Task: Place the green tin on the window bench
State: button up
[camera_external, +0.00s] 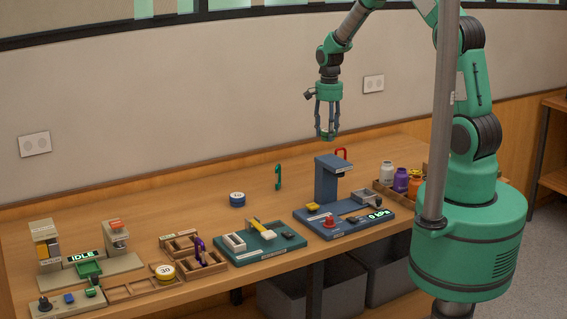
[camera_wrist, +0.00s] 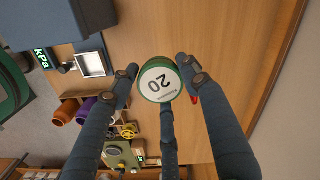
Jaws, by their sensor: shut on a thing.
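The green tin (camera_wrist: 159,81), with a white top marked 20, is between the fingers of my gripper (camera_wrist: 160,88) in the wrist view. My gripper is shut on it. In the outside view my gripper (camera_external: 328,122) points down and is high above the back of the long wooden bench (camera_external: 220,225), near the wall; the tin is mostly hidden by the fingers there. The bare wooden top also shows below the tin in the wrist view (camera_wrist: 225,60). I cannot tell whether this bench is the window bench.
A blue press station (camera_external: 328,182) stands below my gripper. A blue tin (camera_external: 237,200) and an upright green clip (camera_external: 278,177) stand left of it. A yellow tin (camera_external: 165,273) sits in a wooden tray. Bottles (camera_external: 400,181) stand right. The bench's back strip is mostly clear.

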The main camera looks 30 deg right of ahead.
jog(key=s+d+f+m+b, duration=0.1)
jog(key=s+d+m, duration=0.2)
jog(key=s+d, duration=0.75)
jog(key=s+d+f+m, duration=0.1)
jog(key=s+d+m, duration=0.1)
jog(key=s+d, duration=0.9)
jog(key=w+f, duration=0.1)
jog(key=f, duration=0.2)
jog(key=w+d+f, duration=0.1)
jog(key=f, duration=0.3)
jog(key=w+d+f, duration=0.1)
jog(key=f, duration=0.2)
jog(key=shift+d+f, duration=0.25)
jog(key=shift+f, duration=0.1)
jog(key=w+d, duration=0.2)
jog(key=w, duration=0.3)
jog(key=w+d+f, duration=0.1)
jog(key=w+d, duration=0.1)
jog(key=w, duration=0.2)
jog(key=w+d, duration=0.2)
jog(key=w, duration=0.3)
jog(key=shift+w+d+f+b, duration=0.1)
jog(key=shift+w+f+b, duration=0.15)
jog(key=shift+w+b, duration=0.1)
jog(key=shift+f, duration=1.75)
